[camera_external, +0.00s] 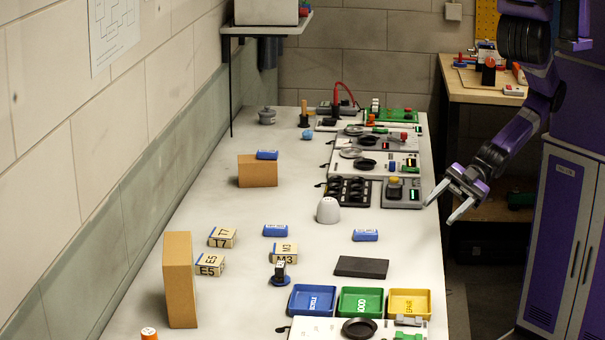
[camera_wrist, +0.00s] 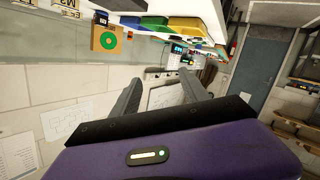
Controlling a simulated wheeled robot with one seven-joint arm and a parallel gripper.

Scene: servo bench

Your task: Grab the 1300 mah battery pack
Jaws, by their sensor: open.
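Three small blue packs that look like batteries are on the bench. One blue pack (camera_external: 267,154) lies on top of a cardboard box (camera_external: 257,173). A second blue pack (camera_external: 275,230) lies on the bench top near the lettered blocks. A third blue pack (camera_external: 365,235) lies to its right, above the dark pad. Their labels are too small to read, so I cannot tell which is 1300 mAh. My gripper (camera_external: 440,212) is open and empty at the bench's right edge, apart from all three packs. Its two fingers also show spread in the wrist view (camera_wrist: 160,80).
Blue (camera_external: 312,300), green (camera_external: 360,303) and yellow (camera_external: 409,304) trays stand at the front right. A tall cardboard box (camera_external: 179,280) stands front left. A white dome (camera_external: 328,210) and device panels (camera_external: 402,193) line the right side. The bench's middle is mostly clear.

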